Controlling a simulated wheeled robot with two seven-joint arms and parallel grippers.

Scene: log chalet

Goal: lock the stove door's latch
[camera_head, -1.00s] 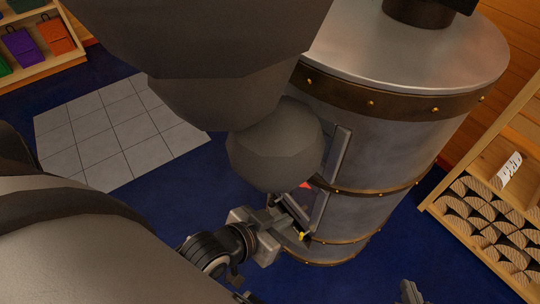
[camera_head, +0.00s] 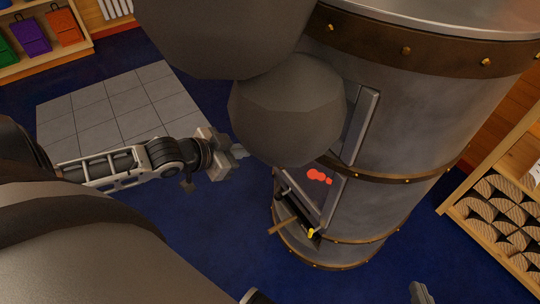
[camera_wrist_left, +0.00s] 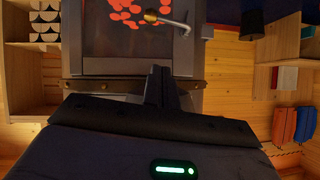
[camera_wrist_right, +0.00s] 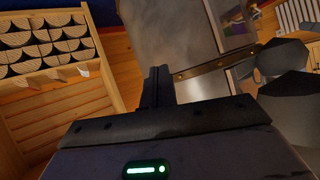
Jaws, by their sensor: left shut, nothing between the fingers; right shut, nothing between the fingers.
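The grey round stove stands right of centre in the head view, its door window (camera_head: 320,176) showing red embers. A yellow tip (camera_head: 311,232) shows low on the door. In the left wrist view a silver lever (camera_wrist_left: 174,21) with a brass knob (camera_wrist_left: 151,16) lies across the window's edge, beside a grey block (camera_wrist_left: 205,31). My left gripper (camera_head: 240,151) is shut and empty, in front of the door and apart from it. Its shut fingers (camera_wrist_left: 158,87) point at the door. My right gripper (camera_head: 418,293) is shut and empty at the bottom edge, right of the stove's foot.
A log rack (camera_head: 468,207) stands right of the stove. Pale floor tiles (camera_head: 110,115) lie at left, and a shelf with bags (camera_head: 30,65) stands beyond. Large grey links of my arm hide part of the stove door. Blue floor is open in front of the stove.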

